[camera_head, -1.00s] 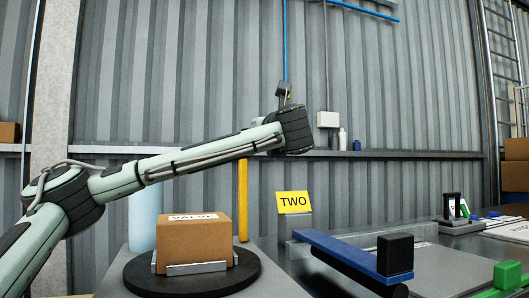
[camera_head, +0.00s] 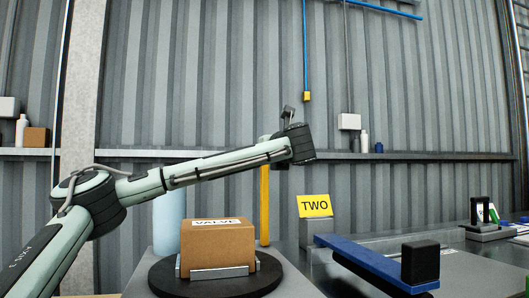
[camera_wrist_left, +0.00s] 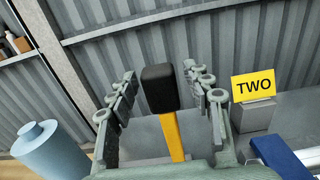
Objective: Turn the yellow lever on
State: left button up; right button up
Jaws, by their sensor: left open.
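The yellow lever (camera_head: 265,205) stands upright behind the box on the turntable. Its top is hidden behind my left arm in the head view. In the left wrist view its yellow bar (camera_wrist_left: 172,135) and black knob (camera_wrist_left: 160,90) show between the fingers. My left gripper (camera_wrist_left: 159,73) is open, with a finger on either side of the knob and visible gaps to both. I cannot tell how deep the knob sits between the fingers. My right gripper is not in view.
A box marked VALVE (camera_head: 218,245) sits on a black turntable (camera_head: 165,284). A pale blue cylinder (camera_head: 169,222) stands behind it. A yellow TWO sign (camera_head: 315,206) stands right of the lever. A blue lever (camera_head: 360,258) with a black knob (camera_head: 420,262) lies low at right.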

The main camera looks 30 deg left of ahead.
pick_arm(q)
grip_shut()
dwell(0.3)
jog(key=shift+d, duration=0.1)
